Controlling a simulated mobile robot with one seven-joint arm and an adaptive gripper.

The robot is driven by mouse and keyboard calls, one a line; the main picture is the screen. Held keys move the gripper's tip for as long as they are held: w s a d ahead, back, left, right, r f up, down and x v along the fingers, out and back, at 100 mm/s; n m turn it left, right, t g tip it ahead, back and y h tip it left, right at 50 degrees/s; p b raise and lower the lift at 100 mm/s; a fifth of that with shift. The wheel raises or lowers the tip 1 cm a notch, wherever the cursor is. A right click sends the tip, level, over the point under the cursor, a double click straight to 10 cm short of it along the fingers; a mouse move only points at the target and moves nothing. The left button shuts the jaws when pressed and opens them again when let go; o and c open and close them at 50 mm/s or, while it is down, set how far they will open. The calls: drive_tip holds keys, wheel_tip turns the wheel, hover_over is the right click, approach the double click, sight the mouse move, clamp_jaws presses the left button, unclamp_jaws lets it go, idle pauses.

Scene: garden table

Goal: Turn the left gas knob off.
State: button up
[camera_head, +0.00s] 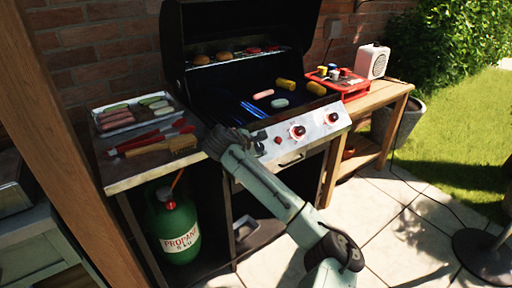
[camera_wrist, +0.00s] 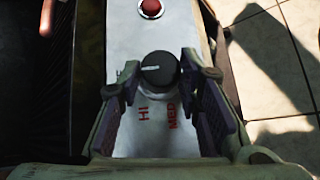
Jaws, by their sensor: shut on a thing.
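The left gas knob (camera_wrist: 158,68) is a dark round knob with a white pointer mark, seen in the wrist view on the grill's metal front panel. The pointer mark lies toward the picture's left. Red HI and MED labels (camera_wrist: 158,115) are printed on the panel beside it. My gripper (camera_wrist: 160,78) is shut on the knob, one finger at each side. In the head view my gripper (camera_head: 226,142) is at the left end of the panel and hides most of that knob. Blue flames (camera_head: 253,109) show at the left of the grill.
A red button (camera_wrist: 151,9) sits beyond the knob. Two other knobs, the middle one (camera_head: 298,131) and the right one (camera_head: 333,117), are farther right. Tongs and a brush (camera_head: 182,144) lie on the left shelf. A green propane bottle (camera_head: 172,228) stands below. Stone paving lies in front.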

drive_tip(key=shift+d, duration=0.1)
drive_tip(key=o, duration=1.1)
drive_tip(key=v, duration=1.2)
drive_tip(key=shift+f, duration=0.1)
